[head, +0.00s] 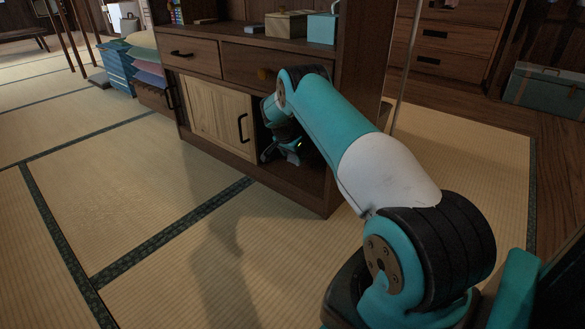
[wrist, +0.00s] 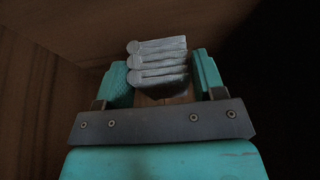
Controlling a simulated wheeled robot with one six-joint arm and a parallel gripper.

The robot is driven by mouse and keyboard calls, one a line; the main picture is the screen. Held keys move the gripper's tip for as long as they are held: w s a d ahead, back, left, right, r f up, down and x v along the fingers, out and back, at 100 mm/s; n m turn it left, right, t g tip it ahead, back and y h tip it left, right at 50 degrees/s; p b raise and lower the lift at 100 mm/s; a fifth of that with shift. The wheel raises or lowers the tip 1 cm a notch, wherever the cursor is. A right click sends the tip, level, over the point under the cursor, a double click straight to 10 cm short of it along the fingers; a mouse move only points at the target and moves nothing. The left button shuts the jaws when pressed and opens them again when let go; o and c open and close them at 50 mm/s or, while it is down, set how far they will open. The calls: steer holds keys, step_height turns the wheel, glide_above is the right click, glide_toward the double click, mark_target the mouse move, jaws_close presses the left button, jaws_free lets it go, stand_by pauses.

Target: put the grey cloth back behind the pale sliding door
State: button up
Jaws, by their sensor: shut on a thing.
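The grey cloth (wrist: 158,62), folded in several layers, is between the two teal fingers of my gripper (wrist: 164,78) in the wrist view. My gripper is shut on it, inside a dark wooden compartment. In the head view my gripper (head: 283,150) reaches into the open right part of the low cabinet, and the cloth cannot be made out there. The pale sliding door (head: 217,118), with a black handle, covers the left part of that compartment. My gripper is just right of the door's handle edge. Whether the cloth touches the compartment floor cannot be told.
The dark cabinet (head: 320,192) has drawers (head: 190,56) above the compartment. A box (head: 289,24) and a teal box (head: 322,28) stand on top. Stacked cushions (head: 143,60) stand at the left. The tatami (head: 130,190) in front is clear.

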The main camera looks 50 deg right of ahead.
mark_target(292, 160)
step_height(292, 160, down, 4)
steer(key=b, duration=0.3)
steer(key=shift+a, duration=0.1)
steer(key=shift+r, duration=0.2)
steer(key=o, duration=1)
steer(key=shift+f, duration=0.15)
